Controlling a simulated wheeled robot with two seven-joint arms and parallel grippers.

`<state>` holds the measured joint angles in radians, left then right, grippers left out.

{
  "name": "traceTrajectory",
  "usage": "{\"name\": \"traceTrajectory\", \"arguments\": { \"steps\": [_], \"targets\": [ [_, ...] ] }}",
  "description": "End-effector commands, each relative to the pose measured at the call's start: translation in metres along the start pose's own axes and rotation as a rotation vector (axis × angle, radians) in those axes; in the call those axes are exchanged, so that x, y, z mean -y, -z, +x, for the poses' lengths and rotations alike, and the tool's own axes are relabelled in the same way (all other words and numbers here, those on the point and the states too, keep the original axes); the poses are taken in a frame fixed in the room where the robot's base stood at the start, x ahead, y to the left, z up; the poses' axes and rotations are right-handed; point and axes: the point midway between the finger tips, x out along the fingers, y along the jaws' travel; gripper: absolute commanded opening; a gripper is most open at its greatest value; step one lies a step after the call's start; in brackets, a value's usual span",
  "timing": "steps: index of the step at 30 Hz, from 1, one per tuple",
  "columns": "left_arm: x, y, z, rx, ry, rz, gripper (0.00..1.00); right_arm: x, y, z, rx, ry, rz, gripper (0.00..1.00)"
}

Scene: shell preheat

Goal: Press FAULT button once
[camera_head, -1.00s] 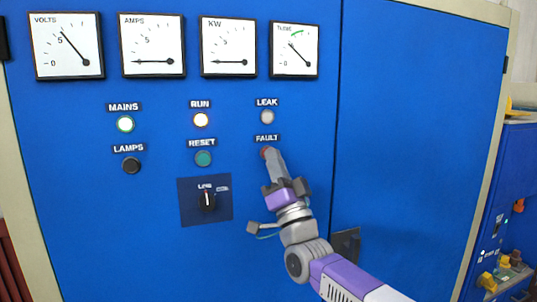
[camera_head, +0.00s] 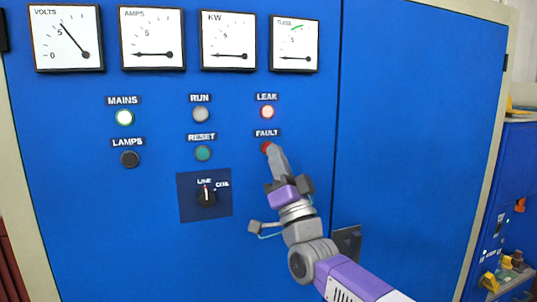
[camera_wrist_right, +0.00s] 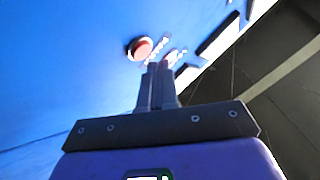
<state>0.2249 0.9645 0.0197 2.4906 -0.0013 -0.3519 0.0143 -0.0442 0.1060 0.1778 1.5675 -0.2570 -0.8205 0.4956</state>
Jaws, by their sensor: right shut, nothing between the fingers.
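The red FAULT button (camera_head: 266,147) sits under its FAULT label on the blue panel, partly covered by my right gripper. My right gripper (camera_head: 273,151) is shut and empty, its tips at the button's lower right edge. In the right wrist view the red button (camera_wrist_right: 139,48) shows just beyond and left of the shut fingertips (camera_wrist_right: 160,66). I cannot tell whether they touch it. My left gripper is not in view.
The MAINS lamp (camera_head: 124,117) is lit; the RUN lamp (camera_head: 201,114) is grey. The green RESET button (camera_head: 203,153), black LAMPS button (camera_head: 130,159) and a rotary switch (camera_head: 206,196) are left of my gripper. A dark door handle (camera_head: 347,243) is at lower right.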

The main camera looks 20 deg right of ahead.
Motion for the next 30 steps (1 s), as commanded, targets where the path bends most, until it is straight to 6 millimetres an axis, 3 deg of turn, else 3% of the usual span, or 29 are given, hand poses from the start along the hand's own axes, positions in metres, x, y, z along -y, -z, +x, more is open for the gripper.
{"name": "traceTrajectory", "arguments": {
  "steps": [8, 21, 30],
  "targets": [
    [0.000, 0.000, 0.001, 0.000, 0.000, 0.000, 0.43, 0.001, 0.001, -0.001, 0.000, 0.000, 0.001, 0.00],
    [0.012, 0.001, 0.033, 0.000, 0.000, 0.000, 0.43, 0.020, 0.020, -0.030, -0.001, 0.001, 0.001, 0.00],
    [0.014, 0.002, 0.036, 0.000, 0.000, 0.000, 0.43, 0.026, 0.025, -0.034, 0.001, -0.001, 0.001, 0.00]
  ]
}}
